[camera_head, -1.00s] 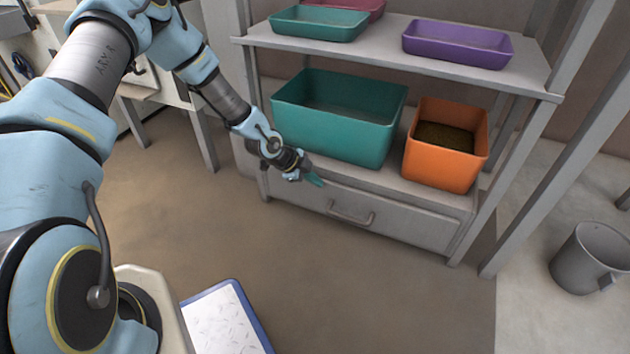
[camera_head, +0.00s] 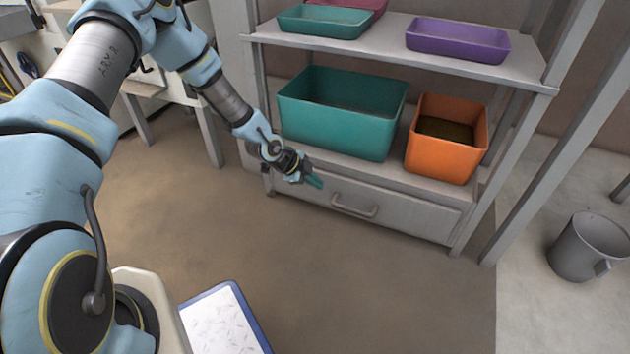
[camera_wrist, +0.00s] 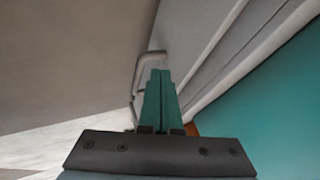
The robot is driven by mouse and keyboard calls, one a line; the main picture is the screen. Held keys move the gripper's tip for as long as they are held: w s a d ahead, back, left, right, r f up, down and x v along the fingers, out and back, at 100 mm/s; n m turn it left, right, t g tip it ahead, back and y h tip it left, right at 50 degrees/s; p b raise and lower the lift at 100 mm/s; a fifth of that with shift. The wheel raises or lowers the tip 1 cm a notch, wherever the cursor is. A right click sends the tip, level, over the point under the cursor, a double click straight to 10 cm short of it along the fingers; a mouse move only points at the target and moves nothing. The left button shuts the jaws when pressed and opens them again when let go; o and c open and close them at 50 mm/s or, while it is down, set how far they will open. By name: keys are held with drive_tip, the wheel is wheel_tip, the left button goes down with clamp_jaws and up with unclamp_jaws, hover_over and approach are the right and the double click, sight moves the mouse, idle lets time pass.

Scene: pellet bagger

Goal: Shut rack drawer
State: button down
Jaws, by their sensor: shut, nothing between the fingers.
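The rack drawer (camera_head: 400,216) is a grey front with a bar handle (camera_head: 354,206), below the lowest shelf of the rack. Its front looks close to flush with the rack frame; I cannot tell whether a small gap is left. My gripper (camera_head: 314,181) is shut and empty, just in front of the drawer's upper left part, to the left of the handle. In the wrist view, the green fingers (camera_wrist: 159,95) are together, and the handle (camera_wrist: 146,70) shows just beyond them. I cannot tell whether the fingertips touch the drawer front.
A teal bin (camera_head: 342,115) and an orange bin (camera_head: 447,140) with dark contents stand on the shelf above the drawer. Shallow trays, one purple (camera_head: 458,42), sit higher. A grey bucket (camera_head: 588,248) stands at right. The brown floor before the rack is clear.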

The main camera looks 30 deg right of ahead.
drive_tip(key=w+a+r+n+t+y+p, duration=0.1)
drive_tip(key=w+a+r+n+y, duration=0.2)
drive_tip(key=a+r, duration=0.55)
drive_tip(key=w+a+r+n+t+y+p, duration=0.1)
drive_tip(key=w+a+r+n, duration=0.1)
drive_tip(key=a+r+n, duration=0.65)
drive_tip(key=w+a+r+n+t+y+p, duration=0.1)
drive_tip(key=w+a+r+y, duration=0.2)
drive_tip(key=a, duration=0.9)
drive_tip(key=s+a+r+n, duration=0.5)
drive_tip(key=a+r+n, duration=0.1)
drive_tip(key=a+n, duration=0.15)
drive_tip(key=s+a+r+n, duration=0.5)
drive_tip(key=a+r+n, duration=0.2)
drive_tip(key=a, duration=0.1)
wheel_tip(320, 180, up, 37)
drive_tip(key=p, duration=3.7)
drive_tip(key=shift+f+g, duration=0.2)
drive_tip(key=shift+g, duration=0.1)
drive_tip(key=shift+w, duration=0.1)
